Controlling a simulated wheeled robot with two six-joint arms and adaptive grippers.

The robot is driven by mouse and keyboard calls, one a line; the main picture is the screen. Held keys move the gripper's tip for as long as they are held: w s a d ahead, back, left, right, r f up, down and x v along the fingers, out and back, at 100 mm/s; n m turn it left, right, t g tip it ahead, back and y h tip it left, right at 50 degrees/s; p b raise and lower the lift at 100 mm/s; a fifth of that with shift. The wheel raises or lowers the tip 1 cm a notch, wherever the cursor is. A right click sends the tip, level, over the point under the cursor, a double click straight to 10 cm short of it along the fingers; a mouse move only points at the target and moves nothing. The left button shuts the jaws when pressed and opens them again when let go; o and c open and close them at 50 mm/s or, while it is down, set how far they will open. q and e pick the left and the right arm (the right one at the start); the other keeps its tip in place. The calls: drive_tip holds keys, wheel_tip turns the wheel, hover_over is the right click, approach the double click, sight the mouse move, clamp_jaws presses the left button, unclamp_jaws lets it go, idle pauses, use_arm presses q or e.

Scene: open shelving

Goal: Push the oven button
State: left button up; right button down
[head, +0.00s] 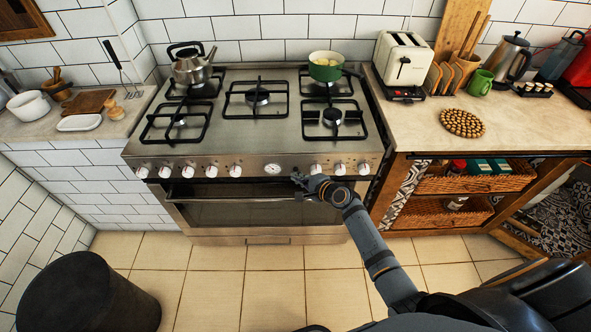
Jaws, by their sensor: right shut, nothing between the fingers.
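The oven (150,155) stands in the middle of the head view, a steel range with a row of white knobs along its front panel. A round dial (272,168) sits in the middle of that row. My right gripper (297,177) is shut and empty, just right of the dial, close to the front panel. I cannot tell whether its tips touch the panel. A separate oven button is too small to make out; my gripper covers part of the panel there. My left gripper is not in view.
A kettle (192,66) and a green pot (325,67) stand on the back burners. The right counter (405,125) holds a toaster (402,60) and a round trivet (462,123). A dark round stool or bin (85,290) stands at the lower left. The tiled floor before the oven is clear.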

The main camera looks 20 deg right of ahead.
drive_tip(key=s, duration=0.2)
drive_tip(key=s+a+p, duration=0.1)
drive_tip(key=s+p, duration=0.1)
drive_tip(key=s, duration=0.1)
drive_tip(key=shift+s+a, duration=0.35)
idle(0.3)
